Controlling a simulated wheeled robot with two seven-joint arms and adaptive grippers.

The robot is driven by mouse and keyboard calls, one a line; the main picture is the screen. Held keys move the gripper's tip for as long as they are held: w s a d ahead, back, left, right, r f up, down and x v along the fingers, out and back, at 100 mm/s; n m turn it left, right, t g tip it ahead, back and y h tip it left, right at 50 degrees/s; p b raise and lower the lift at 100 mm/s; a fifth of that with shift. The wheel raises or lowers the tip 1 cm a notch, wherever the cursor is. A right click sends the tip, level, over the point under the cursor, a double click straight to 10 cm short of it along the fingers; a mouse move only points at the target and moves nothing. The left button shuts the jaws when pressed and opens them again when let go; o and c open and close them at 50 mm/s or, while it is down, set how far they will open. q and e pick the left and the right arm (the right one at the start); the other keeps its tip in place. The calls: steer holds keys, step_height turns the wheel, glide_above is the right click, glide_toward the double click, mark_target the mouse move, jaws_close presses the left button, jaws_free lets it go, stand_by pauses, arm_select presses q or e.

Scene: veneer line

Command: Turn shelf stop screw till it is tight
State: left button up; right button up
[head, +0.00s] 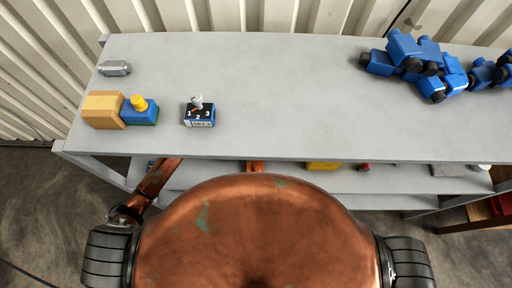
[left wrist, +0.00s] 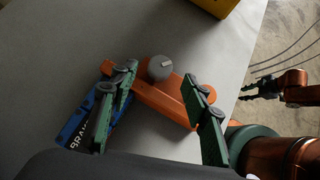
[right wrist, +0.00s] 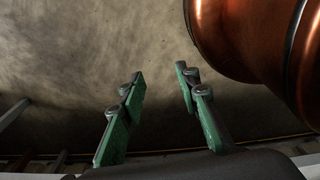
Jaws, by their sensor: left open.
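In the left wrist view a round dark grey screw head (left wrist: 160,68) with a pale mark sits on an orange block (left wrist: 160,101), which appears to be the shelf stop. My left gripper (left wrist: 161,76) is open, with one green finger on each side of the screw head; I cannot tell whether either touches it. The head view does not show this gripper; the upper table top hides the lower shelf there. My right gripper (right wrist: 157,78) is open and empty above the bare floor.
A blue block lettered "BRA..." (left wrist: 75,130) lies beside the left finger, and a yellow object (left wrist: 216,5) stands beyond. On the grey table top (head: 280,100) are a numbered selector box (head: 199,118), a yellow-knobbed block (head: 139,110), a grey cylinder (head: 115,68) and a blue arm (head: 415,60).

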arm_select(q)
steer(key=x, duration=0.2)
steer(key=shift+d+f, duration=0.2)
steer(key=shift+d, duration=0.1)
steer(key=shift+x, duration=0.85)
steer(key=shift+f, duration=0.1)
steer(key=c, duration=1.1)
steer(key=shift+c, duration=0.3)
arm_select(e)
steer(key=shift+w+r, duration=0.25)
steer(key=shift+w, duration=0.35)
